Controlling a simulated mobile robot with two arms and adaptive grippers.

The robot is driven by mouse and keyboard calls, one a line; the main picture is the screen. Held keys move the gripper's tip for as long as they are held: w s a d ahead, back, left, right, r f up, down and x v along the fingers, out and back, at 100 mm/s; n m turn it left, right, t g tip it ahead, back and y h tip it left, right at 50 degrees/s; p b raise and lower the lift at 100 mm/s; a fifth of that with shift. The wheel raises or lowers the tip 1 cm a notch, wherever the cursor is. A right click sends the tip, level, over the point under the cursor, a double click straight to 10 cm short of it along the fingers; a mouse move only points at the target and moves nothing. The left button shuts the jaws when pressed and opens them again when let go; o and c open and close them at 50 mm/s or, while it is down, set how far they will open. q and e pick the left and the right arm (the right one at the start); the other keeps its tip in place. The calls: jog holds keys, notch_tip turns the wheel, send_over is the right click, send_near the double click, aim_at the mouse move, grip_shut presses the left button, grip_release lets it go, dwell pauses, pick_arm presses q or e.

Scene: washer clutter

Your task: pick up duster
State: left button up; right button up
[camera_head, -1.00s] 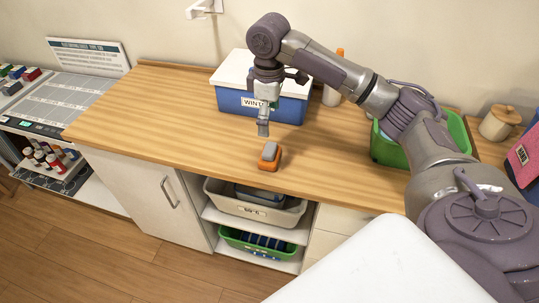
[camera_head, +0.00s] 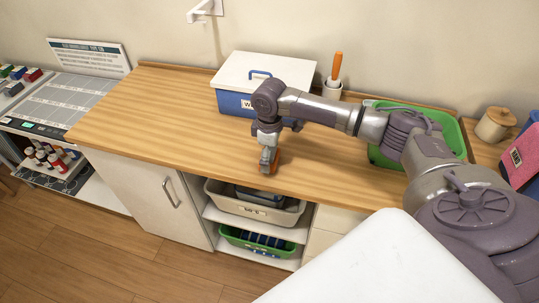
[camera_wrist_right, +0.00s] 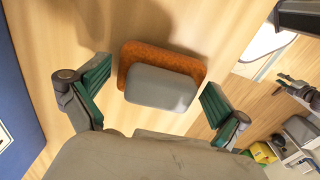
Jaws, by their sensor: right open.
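The duster has an orange base and a grey top. In the head view the duster (camera_head: 273,168) stands on the wooden counter near its front edge, partly hidden behind my right gripper (camera_head: 267,160). In the right wrist view the duster (camera_wrist_right: 160,85) lies between the two green-padded fingers of my right gripper (camera_wrist_right: 155,100). The fingers are apart, with a gap on each side of the duster. My left gripper is not in view.
The wooden counter (camera_head: 150,110) is clear to the left. A blue box with a white lid (camera_head: 262,70) stands behind the arm. Open shelves with bins (camera_head: 255,205) lie below the counter.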

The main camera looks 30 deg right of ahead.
jog(key=shift+f, duration=0.1)
jog(key=shift+c, duration=0.2)
jog(key=c, duration=0.9)
jog(key=shift+o, duration=0.2)
jog(key=shift+r, duration=0.4)
notch_tip(320, 180, up, 4)
jog(key=shift+w+f+b, duration=0.1)
jog(key=shift+f+b, duration=0.15)
jog(key=shift+b, duration=0.45)
jog(key=s+d+r+b, duration=0.2)
jog(key=s+d+r, duration=0.4)
jog(key=s+d, duration=0.2)
jog(key=shift+s+r, duration=0.35)
jog(key=shift+r, duration=0.05)
